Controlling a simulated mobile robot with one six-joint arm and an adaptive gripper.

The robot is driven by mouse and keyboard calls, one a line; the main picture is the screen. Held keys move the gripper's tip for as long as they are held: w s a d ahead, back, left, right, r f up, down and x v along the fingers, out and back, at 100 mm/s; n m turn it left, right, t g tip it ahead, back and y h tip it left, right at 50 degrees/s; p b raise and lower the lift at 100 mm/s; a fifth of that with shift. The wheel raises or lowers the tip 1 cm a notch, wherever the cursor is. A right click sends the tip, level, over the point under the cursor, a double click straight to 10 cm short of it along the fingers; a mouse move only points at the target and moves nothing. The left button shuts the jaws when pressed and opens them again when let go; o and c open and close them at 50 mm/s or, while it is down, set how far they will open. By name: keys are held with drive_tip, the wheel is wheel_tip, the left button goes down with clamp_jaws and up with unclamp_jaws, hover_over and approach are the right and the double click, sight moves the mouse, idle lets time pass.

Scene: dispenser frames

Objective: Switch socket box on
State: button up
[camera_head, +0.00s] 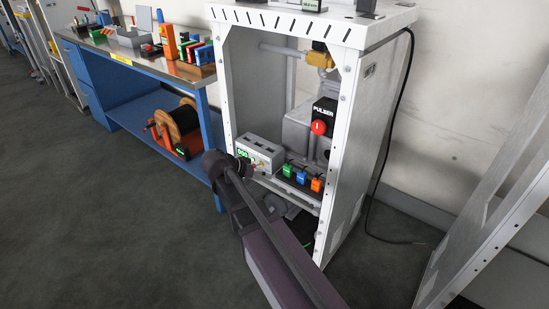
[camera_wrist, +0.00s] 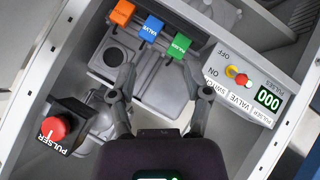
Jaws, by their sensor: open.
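The socket box is a pale box with a green "000" display. It sits inside the white cabinet, at the left in the head view (camera_head: 262,149), and at the right in the wrist view (camera_wrist: 250,98). Its red-and-yellow switch (camera_wrist: 238,76) stands beside the OFF and ON marks; I cannot tell which position it is in. My gripper (camera_wrist: 158,72) is open, its fingers spread, with nothing between them. In the wrist view it is left of the switch and apart from it. In the head view my arm reaches into the cabinet front, and the fingers are not clearly seen.
A red PULSER button (camera_wrist: 56,127) is at the left in the wrist view. The cabinet's side walls (camera_head: 338,140) bound the space. A blue workbench (camera_head: 150,115) stands left.

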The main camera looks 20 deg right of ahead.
drive_tip(key=s+d+r+n+g+y+p, duration=0.1)
drive_tip(key=s+r+n+y+p, duration=0.1)
drive_tip(key=r+p, duration=0.4)
drive_tip(key=s+d+r+n+y+p, duration=0.1)
drive_tip(key=s+r+y+p, duration=0.3)
drive_tip(key=p, duration=0.6)
drive_tip(key=shift+s+r+n+g+p, duration=0.45)
drive_tip(key=shift+s+r, duration=0.5)
drive_tip(key=shift+s, duration=0.45)
drive_tip(key=s+a+r+n+y+p, duration=0.1)
drive_tip(key=s+r+n+y+p, duration=0.2)
drive_tip(key=r+p, duration=0.7)
drive_tip(key=shift+s+r+y+p, duration=0.3)
drive_tip(key=shift+s+y+p, duration=0.2)
drive_tip(key=shift+s+p, duration=0.6)
drive_tip(key=shift+s, duration=0.15)
